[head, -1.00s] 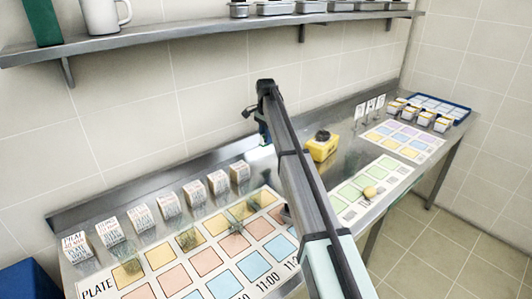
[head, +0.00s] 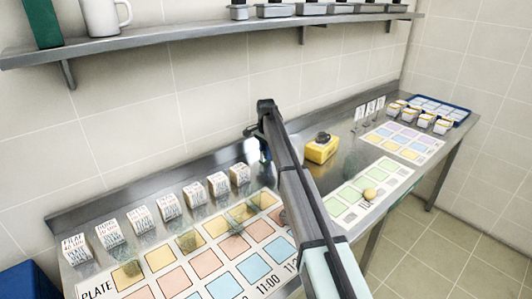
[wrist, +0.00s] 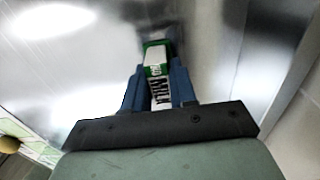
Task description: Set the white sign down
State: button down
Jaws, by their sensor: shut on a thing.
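My gripper (wrist: 157,88) is shut on a white sign (wrist: 157,55) with green bands and black lettering, held between its blue fingers in the wrist view. Bare grey metal shows behind the sign there; I cannot tell whether the sign touches it. In the head view my gripper (head: 264,150) is at the back of the steel counter (head: 290,172), close to the wall and mostly hidden by my arm. A pale patch beside it may be the sign.
White lettered boxes (head: 168,206) stand in a row left of my gripper, behind a colored plate chart (head: 185,278). A yellow box with a black top (head: 321,150) stands to the right. Small white cards (head: 370,108) stand further right. A shelf (head: 200,42) runs above.

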jog(key=c, duration=0.9)
grip_release()
notch_tip(320, 180, up, 12)
jog(key=shift+r, duration=0.1)
